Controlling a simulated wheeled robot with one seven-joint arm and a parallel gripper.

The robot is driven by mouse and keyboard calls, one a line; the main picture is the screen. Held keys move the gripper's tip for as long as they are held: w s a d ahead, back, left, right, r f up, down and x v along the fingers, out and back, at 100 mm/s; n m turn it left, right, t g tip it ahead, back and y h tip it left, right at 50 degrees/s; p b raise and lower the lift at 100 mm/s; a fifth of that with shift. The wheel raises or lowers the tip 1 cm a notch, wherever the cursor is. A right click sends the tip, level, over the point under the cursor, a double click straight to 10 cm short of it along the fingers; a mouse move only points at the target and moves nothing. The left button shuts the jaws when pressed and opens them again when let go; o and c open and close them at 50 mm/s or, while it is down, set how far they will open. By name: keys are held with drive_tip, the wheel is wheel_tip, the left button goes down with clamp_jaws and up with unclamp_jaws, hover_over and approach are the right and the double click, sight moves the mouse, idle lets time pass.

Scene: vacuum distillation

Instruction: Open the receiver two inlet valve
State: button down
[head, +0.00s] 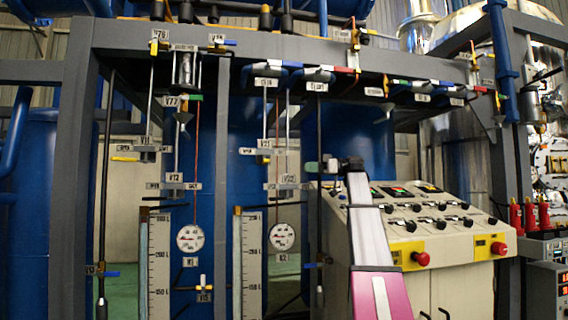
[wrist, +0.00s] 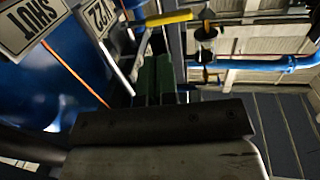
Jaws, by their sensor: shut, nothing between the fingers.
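My gripper (head: 318,167) is shut and empty, beside the right-hand receiver's pipework in the head view. Its green fingers (wrist: 153,78) are together in the wrist view. A yellow valve handle (wrist: 160,20) lies past the fingertips there, apart from them. In the head view a tag (head: 288,178) hangs on the right-hand receiver's line, above a round gauge (head: 281,236). The yellow handle cannot be made out there.
A control panel (head: 415,212) with knobs and red stop buttons stands to the right. Grey frame posts (head: 216,200) and a level scale (head: 250,265) stand left of my arm. A second receiver line with a gauge (head: 190,238) is further left. A blue pipe (wrist: 250,66) crosses the wrist view.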

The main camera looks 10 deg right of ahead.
drive_tip(key=a+r+g, duration=0.1)
drive_tip(key=a+r, duration=0.1)
drive_tip(key=a, duration=1.1)
drive_tip(key=shift+w+n, duration=0.15)
drive_tip(key=shift+n, duration=0.25)
